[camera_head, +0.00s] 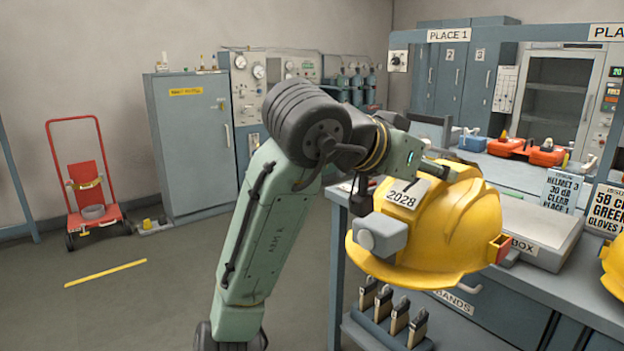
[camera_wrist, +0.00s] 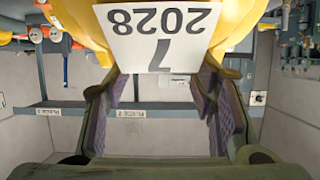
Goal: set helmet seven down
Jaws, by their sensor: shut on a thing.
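The yellow helmet seven (camera_head: 455,225) hangs tilted in my gripper, with a grey lamp block on its front. Its white tag reads 2028 in the head view, and the wrist view shows the tag (camera_wrist: 165,35) upside down with 2028 and a 7. My gripper (camera_head: 398,172) is shut on the helmet at its upper left side. The two fingers also show in the wrist view (camera_wrist: 158,95), on either side below the tag. The helmet appears above the near left part of the blue-grey bench (camera_head: 590,285); the exact gap to the bench is hidden.
A grey box (camera_head: 530,230) lies on the bench right behind the helmet. Another yellow helmet (camera_head: 613,265) shows at the right edge. Sign cards (camera_head: 562,190) stand behind. A PLACE 1 sign (camera_head: 448,35) hangs on the frame above. Several labelled holders (camera_head: 400,318) sit below the bench edge.

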